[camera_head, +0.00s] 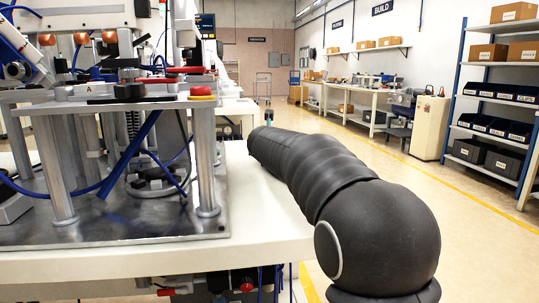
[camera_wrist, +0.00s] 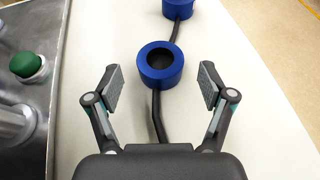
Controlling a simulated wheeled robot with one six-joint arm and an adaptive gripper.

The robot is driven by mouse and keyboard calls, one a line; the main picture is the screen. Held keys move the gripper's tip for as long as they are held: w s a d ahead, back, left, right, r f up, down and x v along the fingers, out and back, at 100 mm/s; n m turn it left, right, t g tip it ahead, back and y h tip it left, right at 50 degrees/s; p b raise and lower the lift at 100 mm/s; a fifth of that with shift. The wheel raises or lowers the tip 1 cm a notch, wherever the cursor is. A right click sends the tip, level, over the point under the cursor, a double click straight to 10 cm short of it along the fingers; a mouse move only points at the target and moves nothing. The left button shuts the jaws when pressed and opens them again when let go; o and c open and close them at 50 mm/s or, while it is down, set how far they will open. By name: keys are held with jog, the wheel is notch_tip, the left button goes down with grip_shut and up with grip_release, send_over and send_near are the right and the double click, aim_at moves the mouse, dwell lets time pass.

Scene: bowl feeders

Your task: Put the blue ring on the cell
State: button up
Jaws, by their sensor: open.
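In the wrist view a blue ring (camera_wrist: 161,77) with a dark round hole lies on the white tabletop, in front of my gripper (camera_wrist: 159,85). My gripper is open and empty, with one finger to each side of the ring in the picture and apart from it. A second blue round piece (camera_wrist: 177,10) is cut off by the top edge. The head view shows a machine station (camera_head: 120,235) on a metal plate at the left; I cannot tell which part is the cell. My gripper and the blue rings do not show in the head view.
A black cable or rod (camera_wrist: 157,115) runs by the blue ring. A green button (camera_wrist: 27,65) and metal parts stand left in the wrist view. The white table (camera_head: 270,205) has bare room right of the station. Shelves (camera_head: 490,90) stand farther right.

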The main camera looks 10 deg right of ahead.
jog(key=v, duration=0.9)
jog(key=shift+s+r, duration=0.1)
jog(key=shift+s, duration=0.1)
